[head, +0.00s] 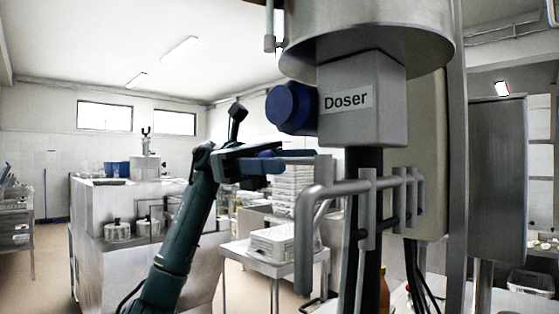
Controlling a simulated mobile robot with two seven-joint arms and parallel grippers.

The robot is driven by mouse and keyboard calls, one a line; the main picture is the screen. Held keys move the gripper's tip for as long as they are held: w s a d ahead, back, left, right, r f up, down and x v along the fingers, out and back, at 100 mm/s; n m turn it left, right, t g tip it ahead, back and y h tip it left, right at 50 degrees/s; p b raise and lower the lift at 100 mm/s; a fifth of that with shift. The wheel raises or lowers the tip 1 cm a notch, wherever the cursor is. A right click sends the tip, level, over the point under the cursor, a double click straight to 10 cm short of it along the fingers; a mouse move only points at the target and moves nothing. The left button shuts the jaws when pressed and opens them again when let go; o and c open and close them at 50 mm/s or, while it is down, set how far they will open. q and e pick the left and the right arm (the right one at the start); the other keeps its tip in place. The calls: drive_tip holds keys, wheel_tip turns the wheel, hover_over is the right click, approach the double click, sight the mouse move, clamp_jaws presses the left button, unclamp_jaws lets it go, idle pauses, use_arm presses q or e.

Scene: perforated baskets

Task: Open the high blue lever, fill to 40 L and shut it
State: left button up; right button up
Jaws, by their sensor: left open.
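A grey box labelled Doser (362,100) hangs below a large steel vessel (370,45), with a round blue knob (292,107) on its left side. No litre reading shows. My right gripper is not in view.
A steel table (262,263) with a white perforated basket (280,241) stands behind the pipe, near stacked baskets (290,187). A steel counter with pots (117,232) is at left. A steel post (457,180) and grey cabinet (497,180) stand at right.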

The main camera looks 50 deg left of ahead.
use_arm(q)
drive_tip(key=s+a+p, duration=0.1)
drive_tip(key=a+p, duration=0.1)
drive_tip(key=a, duration=1.1)
drive_tip(key=shift+p, duration=0.35)
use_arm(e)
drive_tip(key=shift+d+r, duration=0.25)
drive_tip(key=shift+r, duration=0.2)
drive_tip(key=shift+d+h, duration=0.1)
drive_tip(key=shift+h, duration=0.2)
use_arm(q)
drive_tip(key=shift+s, duration=0.1)
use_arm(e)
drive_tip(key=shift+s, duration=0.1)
